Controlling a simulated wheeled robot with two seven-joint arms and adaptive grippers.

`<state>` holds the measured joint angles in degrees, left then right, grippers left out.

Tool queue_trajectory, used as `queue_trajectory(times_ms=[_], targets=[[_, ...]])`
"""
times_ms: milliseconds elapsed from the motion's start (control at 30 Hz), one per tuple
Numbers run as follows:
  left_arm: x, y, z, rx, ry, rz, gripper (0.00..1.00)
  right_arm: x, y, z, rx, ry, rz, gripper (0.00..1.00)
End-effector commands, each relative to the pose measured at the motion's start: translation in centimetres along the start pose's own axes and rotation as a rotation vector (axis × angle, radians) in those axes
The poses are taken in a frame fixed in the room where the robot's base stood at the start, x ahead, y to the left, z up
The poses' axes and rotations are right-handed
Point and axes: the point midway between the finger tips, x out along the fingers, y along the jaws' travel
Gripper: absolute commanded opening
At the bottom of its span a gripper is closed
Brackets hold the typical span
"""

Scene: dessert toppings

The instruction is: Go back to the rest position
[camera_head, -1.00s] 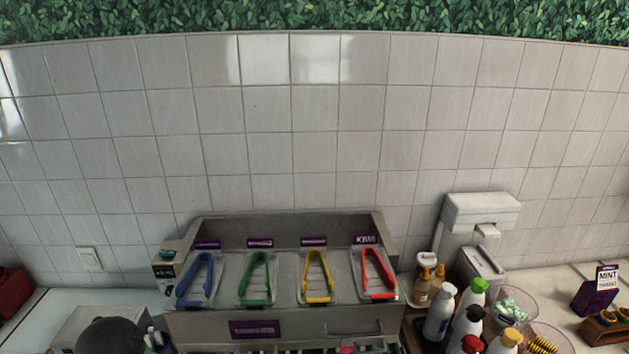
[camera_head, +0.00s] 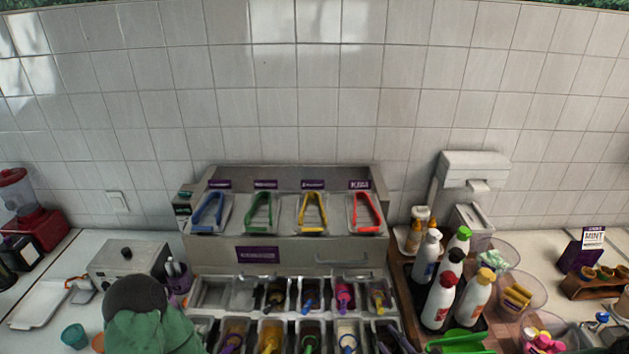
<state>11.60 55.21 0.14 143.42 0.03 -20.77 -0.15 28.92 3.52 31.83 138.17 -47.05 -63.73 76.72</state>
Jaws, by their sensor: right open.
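I cannot make out either of my grippers in the head view. The topping station stands in the middle against the tiled wall. On its raised shelf lie blue tongs (camera_head: 208,213), green tongs (camera_head: 258,212), yellow tongs (camera_head: 311,213) and red tongs (camera_head: 364,212), each in its own slot. Below, a white-rimmed topping bin (camera_head: 212,294) sits among several others with coloured handles sticking out. The bottom edge cuts off the nearest row.
Several white sauce bottles (camera_head: 440,298) stand right of the station. A mint box (camera_head: 583,252) is at far right. At left are a red blender (camera_head: 40,232), a metal box (camera_head: 126,260), a teal cup (camera_head: 75,336) and a dark rounded object (camera_head: 135,295) above green material.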

Motion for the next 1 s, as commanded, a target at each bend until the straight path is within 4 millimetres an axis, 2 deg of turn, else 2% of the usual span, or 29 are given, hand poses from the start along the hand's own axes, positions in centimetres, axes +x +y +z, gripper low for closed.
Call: queue_trajectory(times_ms=[267, 367, 467, 567, 600, 733, 900, 1000], targets=[[2.3, -0.8, -0.1, 0.0, -0.001, 0.0, 0.4, 2.0, 6.1, 0.3, -0.094, -0.008, 0.132, 0.45], [3.4, -1.2, -0.1, 0.0, -0.001, 0.0, 0.4, 2.8, 9.0, 0.6, -0.142, -0.021, 0.198, 0.45], [4.8, -1.7, -0.2, 0.0, 0.0, 0.0, 0.4, 3.7, 12.9, 1.2, -0.203, -0.048, 0.285, 0.45], [6.6, -2.4, -0.3, 0.0, 0.0, 0.0, 0.4, 4.5, 18.2, 2.3, -0.283, -0.1, 0.398, 0.45], [7.4, -2.6, -0.3, 0.0, 0.0, 0.0, 0.4, 4.8, 20.5, 2.8, -0.318, -0.129, 0.448, 0.45], [9.8, -3.5, -0.4, 0.0, 0.0, 0.0, 0.4, 5.1, 27.6, 4.9, -0.431, -0.246, 0.599, 0.45], [12.9, -4.6, -0.5, 0.0, 0.0, 0.0, 0.4, 4.3, 36.1, 8.3, -0.559, -0.447, 0.767, 0.45], [14.3, -5.1, -0.5, 0.0, 0.0, 0.0, 0.4, 3.5, 40.0, 10.2, -0.616, -0.566, 0.836, 0.45]])
